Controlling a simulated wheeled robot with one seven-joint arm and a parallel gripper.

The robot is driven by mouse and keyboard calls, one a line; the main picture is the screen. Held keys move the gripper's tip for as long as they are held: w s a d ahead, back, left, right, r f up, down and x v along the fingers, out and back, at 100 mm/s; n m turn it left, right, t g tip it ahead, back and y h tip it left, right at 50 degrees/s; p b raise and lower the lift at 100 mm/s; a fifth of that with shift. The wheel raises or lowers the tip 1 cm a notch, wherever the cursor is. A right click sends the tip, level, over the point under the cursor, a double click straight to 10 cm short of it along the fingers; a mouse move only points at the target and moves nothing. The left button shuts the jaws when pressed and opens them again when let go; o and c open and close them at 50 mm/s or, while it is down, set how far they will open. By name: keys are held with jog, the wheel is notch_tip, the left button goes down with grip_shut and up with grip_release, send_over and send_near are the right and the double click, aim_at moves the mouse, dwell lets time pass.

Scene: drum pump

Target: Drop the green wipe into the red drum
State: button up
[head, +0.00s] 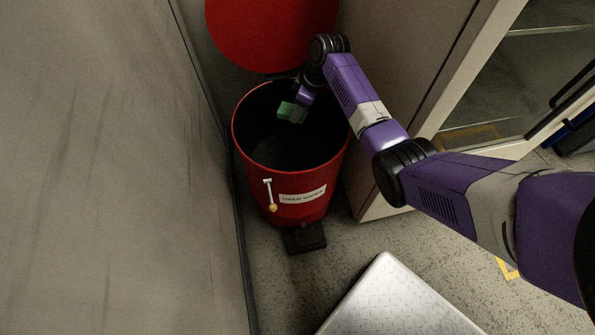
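The red drum (306,212) stands upright on the floor, with a label on its front. Its round red lid (270,35) is raised behind the opening. The green wipe (287,110) shows small over the dark mouth of the drum, at the end of my gripper (292,112). The wipe appears to be at my gripper's tip, but the fingers are too small and dark to make out. I cannot tell how far the wipe is above or below the rim.
A grey wall panel (110,170) runs close along the drum's left. A cabinet (405,60) with a glass-fronted part stands to the right. A black pedal (304,238) is at the drum's foot. A metal tread-plate platform (395,300) lies in front.

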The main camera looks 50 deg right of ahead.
jog(key=o, duration=1.2)
jog(key=shift+o, duration=0.2)
jog(key=shift+p+v, duration=0.65)
jog(key=shift+v, duration=3.3)
